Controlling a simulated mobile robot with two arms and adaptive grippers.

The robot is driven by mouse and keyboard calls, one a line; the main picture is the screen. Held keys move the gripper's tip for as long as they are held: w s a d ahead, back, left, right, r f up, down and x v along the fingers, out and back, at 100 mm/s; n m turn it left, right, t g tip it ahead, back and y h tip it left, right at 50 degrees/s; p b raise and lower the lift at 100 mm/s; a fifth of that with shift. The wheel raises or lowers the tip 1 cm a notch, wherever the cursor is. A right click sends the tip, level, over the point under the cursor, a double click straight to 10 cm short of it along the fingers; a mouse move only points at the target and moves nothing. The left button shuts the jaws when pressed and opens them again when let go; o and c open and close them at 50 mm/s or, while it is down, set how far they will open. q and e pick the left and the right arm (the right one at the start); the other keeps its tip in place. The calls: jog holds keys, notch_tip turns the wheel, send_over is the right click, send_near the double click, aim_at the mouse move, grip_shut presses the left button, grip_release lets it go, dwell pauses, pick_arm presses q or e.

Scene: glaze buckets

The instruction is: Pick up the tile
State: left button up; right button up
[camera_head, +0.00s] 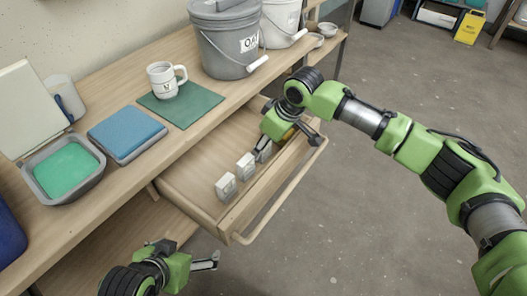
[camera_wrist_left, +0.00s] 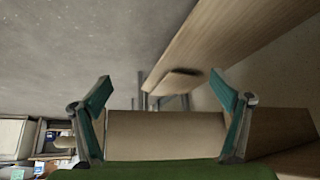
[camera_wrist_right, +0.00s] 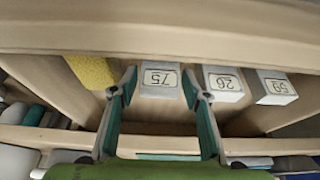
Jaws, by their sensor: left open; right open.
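Several small pale block-like tiles stand in a row in the open drawer (camera_head: 195,179). In the right wrist view their labels look like 75 on one tile (camera_wrist_right: 160,79), 26 on a second tile (camera_wrist_right: 223,83) and 59 on a third tile (camera_wrist_right: 275,87). In the head view, two tiles show clearly: the nearest tile (camera_head: 226,187) and the one behind it (camera_head: 246,166). My right gripper (camera_wrist_right: 160,90) is open over the drawer, its fingertips on either side of the tile marked 75; contact is unclear. My left gripper (camera_head: 188,258) is open and empty, low in front of the bench.
A yellow block (camera_wrist_right: 92,71) lies left of the tiles in the right wrist view. The drawer's front wall and handle (camera_head: 284,191) stand close by. On the bench are a mug (camera_head: 163,83), a green mat (camera_head: 200,103), a blue-topped box (camera_head: 127,132), a green-filled tray (camera_head: 92,190) and a bucket (camera_head: 222,45).

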jog(key=shift+w+a+f, duration=0.1)
jog(key=shift+a+f, duration=0.05)
jog(key=shift+f, duration=0.25)
jog(key=c, duration=1)
